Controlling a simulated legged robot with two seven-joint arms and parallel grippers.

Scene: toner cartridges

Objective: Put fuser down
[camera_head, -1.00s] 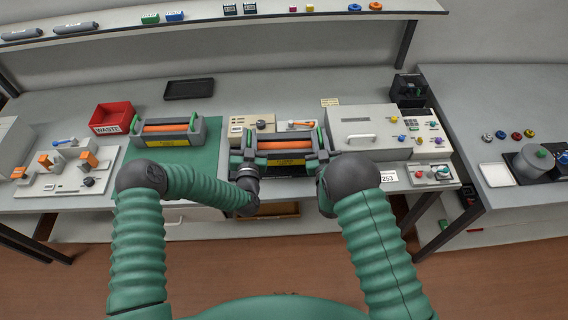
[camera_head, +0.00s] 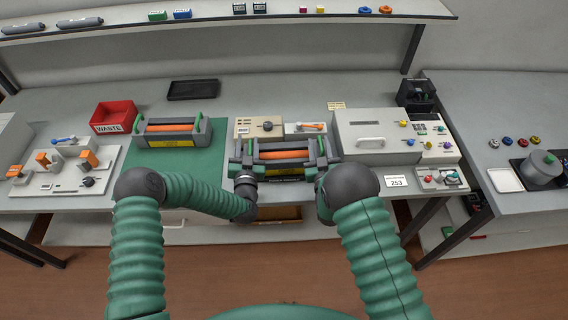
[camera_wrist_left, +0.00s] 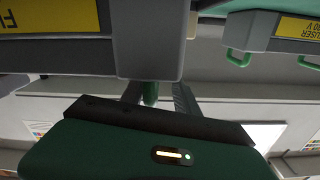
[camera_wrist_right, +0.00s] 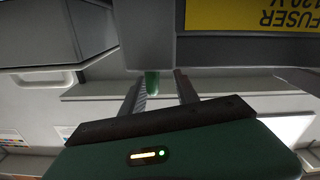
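One grey fuser (camera_head: 284,156) with an orange roller, yellow label and green side handles is in front of me, over the front part of the bench. My left gripper (camera_head: 245,178) is at its left end, with its fingers around the green handle (camera_wrist_left: 150,92). My right gripper (camera_head: 323,174) is at its right end, with its fingers around the other green handle (camera_wrist_right: 152,82). Both appear shut on it. The fuser looks level. I cannot tell whether its underside touches the bench. A second fuser (camera_head: 172,131) rests on the green mat (camera_head: 205,165) to the left.
A white printer-like unit (camera_head: 372,135) stands close on the right. Small beige panels (camera_head: 258,126) lie behind the held fuser. A red waste bin (camera_head: 114,117) and a black tray (camera_head: 192,89) are further back. A grey fixture board (camera_head: 60,175) is at the left.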

